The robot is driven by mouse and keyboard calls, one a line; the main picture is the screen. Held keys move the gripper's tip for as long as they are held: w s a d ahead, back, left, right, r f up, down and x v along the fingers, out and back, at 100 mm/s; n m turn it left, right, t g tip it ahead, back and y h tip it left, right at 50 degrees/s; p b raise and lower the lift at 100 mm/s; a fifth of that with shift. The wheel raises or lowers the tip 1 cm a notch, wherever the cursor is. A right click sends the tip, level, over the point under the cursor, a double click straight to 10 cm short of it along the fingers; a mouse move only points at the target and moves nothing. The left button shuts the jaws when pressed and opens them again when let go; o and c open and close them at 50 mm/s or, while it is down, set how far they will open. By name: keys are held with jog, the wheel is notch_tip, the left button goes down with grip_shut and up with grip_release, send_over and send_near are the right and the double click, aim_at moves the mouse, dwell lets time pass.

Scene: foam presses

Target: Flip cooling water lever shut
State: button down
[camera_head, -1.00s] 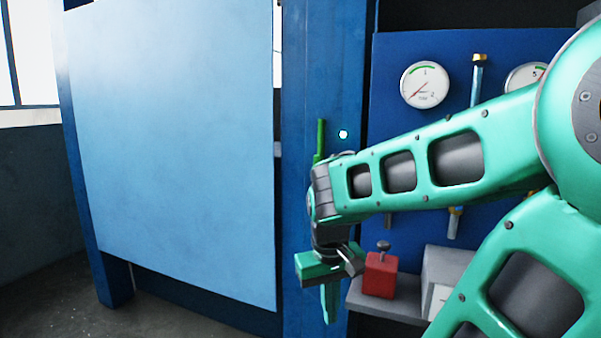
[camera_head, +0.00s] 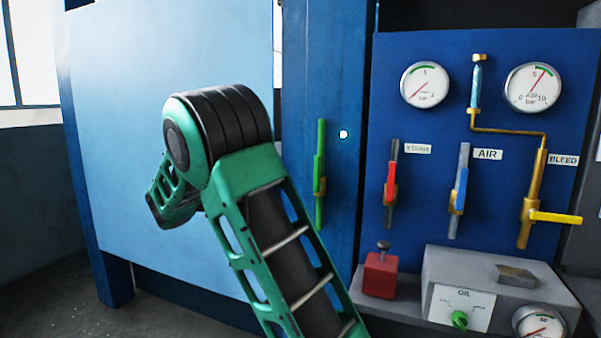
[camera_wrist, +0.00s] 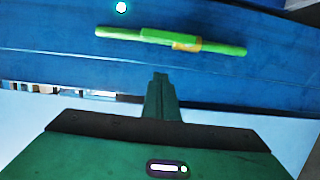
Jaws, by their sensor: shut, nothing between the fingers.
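The green lever (camera_head: 319,170), which I take for the cooling water lever, is on the blue post. Its handle stands upright, in line with its green pipe, with a brass valve body at its base. In the wrist view the lever (camera_wrist: 155,36) lies across the upper middle of the picture. My gripper (camera_wrist: 160,78) is shut and empty, its fingertips pointing at the post just below the lever in that view. A gap shows between them in the picture. In the head view my gripper is hidden by my arm.
A small white lamp (camera_head: 343,134) glows beside the lever. On the blue panel are a red lever (camera_head: 390,182), a blue lever (camera_head: 460,188) and a yellow lever (camera_head: 555,218), the yellow one turned sideways. A large light-blue door panel (camera_head: 150,70) fills the left.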

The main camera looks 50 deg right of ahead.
aim_at(317, 174)
jog(key=shift+w+a+r, duration=0.2)
jog(key=shift+a+r, duration=0.05)
jog(key=shift+r, duration=0.05)
jog(key=s+d, duration=0.2)
jog(key=d, duration=0.9)
jog(key=shift+d, duration=0.25)
jog(key=shift+s, duration=0.1)
